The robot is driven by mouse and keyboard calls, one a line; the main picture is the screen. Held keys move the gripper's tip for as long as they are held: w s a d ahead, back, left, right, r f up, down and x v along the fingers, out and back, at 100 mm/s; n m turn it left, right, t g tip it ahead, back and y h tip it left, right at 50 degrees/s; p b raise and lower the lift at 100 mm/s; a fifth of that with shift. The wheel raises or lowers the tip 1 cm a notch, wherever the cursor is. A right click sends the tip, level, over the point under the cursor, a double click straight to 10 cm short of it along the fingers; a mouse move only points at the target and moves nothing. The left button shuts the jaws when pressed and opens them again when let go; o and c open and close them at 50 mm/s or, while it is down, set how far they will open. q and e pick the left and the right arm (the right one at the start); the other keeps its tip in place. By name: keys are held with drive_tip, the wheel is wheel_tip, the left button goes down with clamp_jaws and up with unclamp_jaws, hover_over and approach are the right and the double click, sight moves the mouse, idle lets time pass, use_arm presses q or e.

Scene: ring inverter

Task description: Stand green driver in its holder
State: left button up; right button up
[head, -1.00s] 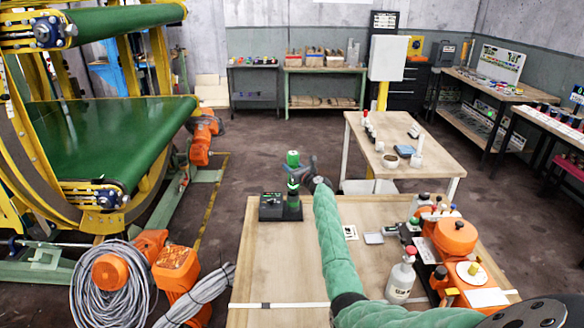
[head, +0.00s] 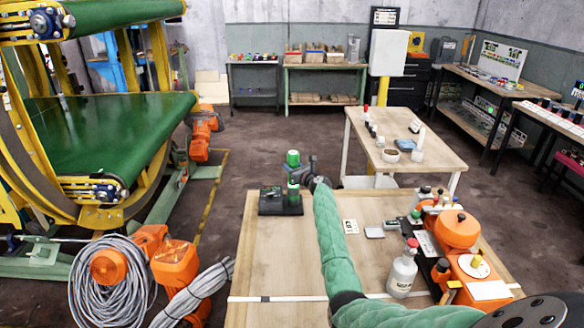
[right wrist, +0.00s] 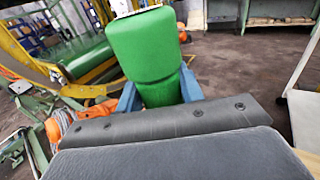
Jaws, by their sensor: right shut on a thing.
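The green driver (head: 292,159) stands upright at the far left corner of the wooden table. Its green handle (right wrist: 150,50) fills the upper middle of the right wrist view. My right gripper (head: 299,176) is shut on the handle from the right side. Its blue fingers (right wrist: 160,98) flank the handle in the right wrist view. The black holder (head: 270,204) sits on the table directly below the driver. The driver's lower end meets the holder's right part in the head view; I cannot tell how deep it sits. My left gripper is not in view.
A white bottle with a red cap (head: 402,270) and an orange machine (head: 456,232) stand at the table's right. The table's left front (head: 270,262) is clear.

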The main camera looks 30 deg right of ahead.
drive_tip(key=shift+r, duration=0.1)
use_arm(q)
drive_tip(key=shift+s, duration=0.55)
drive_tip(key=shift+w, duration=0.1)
